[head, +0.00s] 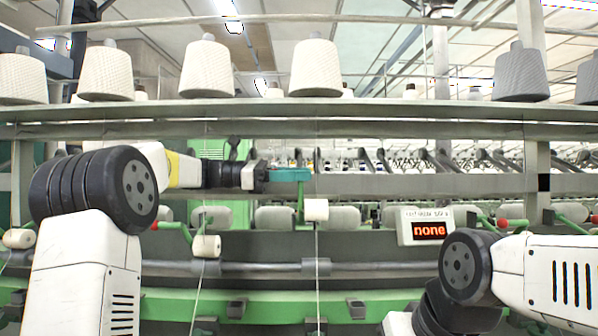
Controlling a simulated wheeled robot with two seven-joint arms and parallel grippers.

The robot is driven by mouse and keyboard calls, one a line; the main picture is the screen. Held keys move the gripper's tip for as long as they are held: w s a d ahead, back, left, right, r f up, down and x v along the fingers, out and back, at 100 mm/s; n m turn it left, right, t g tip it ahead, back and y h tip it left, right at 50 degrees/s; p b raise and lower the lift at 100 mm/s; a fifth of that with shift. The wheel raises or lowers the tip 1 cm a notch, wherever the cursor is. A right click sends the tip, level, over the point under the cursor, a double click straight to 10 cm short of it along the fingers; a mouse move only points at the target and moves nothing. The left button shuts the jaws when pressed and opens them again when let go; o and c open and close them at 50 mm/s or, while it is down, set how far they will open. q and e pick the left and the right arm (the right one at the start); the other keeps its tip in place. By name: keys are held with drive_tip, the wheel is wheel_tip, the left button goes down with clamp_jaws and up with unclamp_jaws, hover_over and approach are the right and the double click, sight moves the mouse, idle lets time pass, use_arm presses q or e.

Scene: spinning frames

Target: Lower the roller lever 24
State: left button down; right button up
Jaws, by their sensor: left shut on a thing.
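A roller lever with a teal handle (290,174) stands raised in the middle of the spinning frame. Its green arm drops from the handle, and a small white roller (316,210) sits beside its lower part. My left gripper (266,177) reaches in from the left at handle height and is shut on the left end of the teal handle. The fingertips are small and partly hidden here. No number can be read on the lever. My right arm comes in from the lower right; its gripper does not show.
A sign with a lit display (430,230) reads "none". Other green levers with red ends (154,226) and another roller (207,246) lie to the sides. A grey rail (260,267) crosses below. Large yarn cones (207,70) stand on the shelf above. A thin thread hangs below the middle roller.

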use_arm(q)
drive_tip(key=s+f+m, duration=0.3)
drive_tip(key=s+f, duration=0.1)
drive_tip(key=f, duration=0.1)
drive_tip(key=shift+f, duration=0.1)
drive_tip(key=c, duration=1.4)
unclamp_jaws()
drive_tip(key=shift+s, duration=0.1)
drive_tip(key=shift+c, duration=0.2)
drive_tip(key=shift+a, duration=0.1)
drive_tip(key=a, duration=0.7)
drive_tip(key=shift+a, duration=0.35)
drive_tip(key=shift+a, duration=0.15)
